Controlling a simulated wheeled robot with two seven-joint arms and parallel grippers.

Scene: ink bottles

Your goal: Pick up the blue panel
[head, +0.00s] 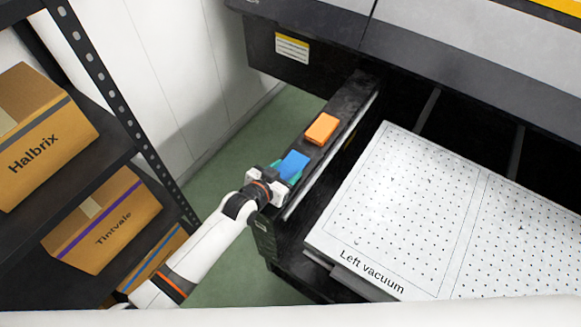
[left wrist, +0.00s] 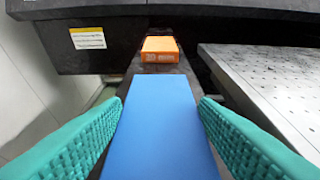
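The blue panel (head: 292,165) is a flat block on the near part of the black ledge, in front of the orange block. In the left wrist view the blue panel (left wrist: 162,125) fills the lower middle. My left gripper (head: 286,170) is at the panel, with its teal fingers (left wrist: 159,108) on either side of it. The fingers are spread about as wide as the panel, and a narrow dark gap shows along its edges. I cannot see the panel's underside or the fingertips' full contact. My right gripper is not in view.
An orange block (head: 321,128) lies farther along the black ledge (head: 345,103). To the right is a white perforated table (head: 390,215) marked "Left vacuum". A shelf with cardboard boxes (head: 103,220) stands at left. Green floor (head: 225,165) lies between shelf and machine.

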